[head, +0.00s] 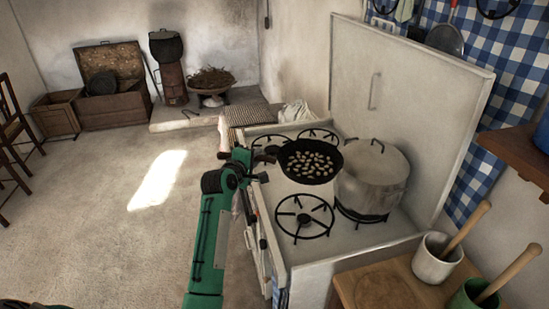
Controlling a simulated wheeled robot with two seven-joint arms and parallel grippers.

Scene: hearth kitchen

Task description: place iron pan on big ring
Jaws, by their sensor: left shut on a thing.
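The black iron pan (311,168), with several pale pieces in it, is over the middle of the white stove (272,222). Its handle side points left to my left gripper (262,157), which is shut on it. I cannot tell whether the pan touches the stove or hangs just above it. A bare ring (304,216) is at the near left of the stove, in front of the pan. Two more rings, the far left one (268,143) and the far right one (318,134), show behind the pan. My right gripper is out of view.
A large lidded pot (372,178) stands on the near right ring, close beside the pan. The raised stove lid (400,95) walls off the right side. A wooden board (385,290) and mortars with pestles (437,258) are at the near right.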

